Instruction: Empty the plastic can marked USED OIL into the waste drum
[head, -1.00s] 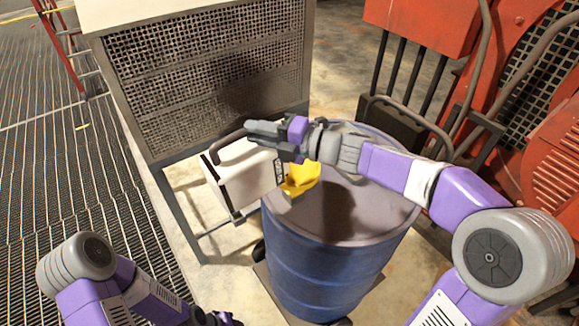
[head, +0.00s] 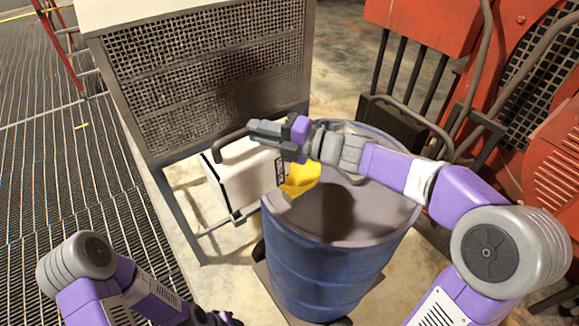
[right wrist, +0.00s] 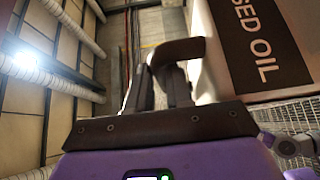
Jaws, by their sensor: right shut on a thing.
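The white plastic can (head: 243,182) is tilted on its side over the left rim of the blue waste drum (head: 325,262). Its USED OIL label (right wrist: 258,45) shows in part in the right wrist view. A yellow spout or funnel (head: 301,179) is at the can's right end, over the drum top; I cannot tell which part it belongs to. My right gripper (head: 262,132) is shut on the can's dark handle (right wrist: 178,52). No liquid stream is visible. My left arm is at the lower left; its gripper (head: 222,318) is cut off at the bottom edge.
A grey mesh-sided cabinet (head: 205,75) stands close behind the can. Red machinery (head: 550,150) is at the right, with a dark cart-like frame (head: 405,120) behind the drum. Floor grating (head: 60,190) lies open at the left. A red ladder (head: 62,45) stands far left.

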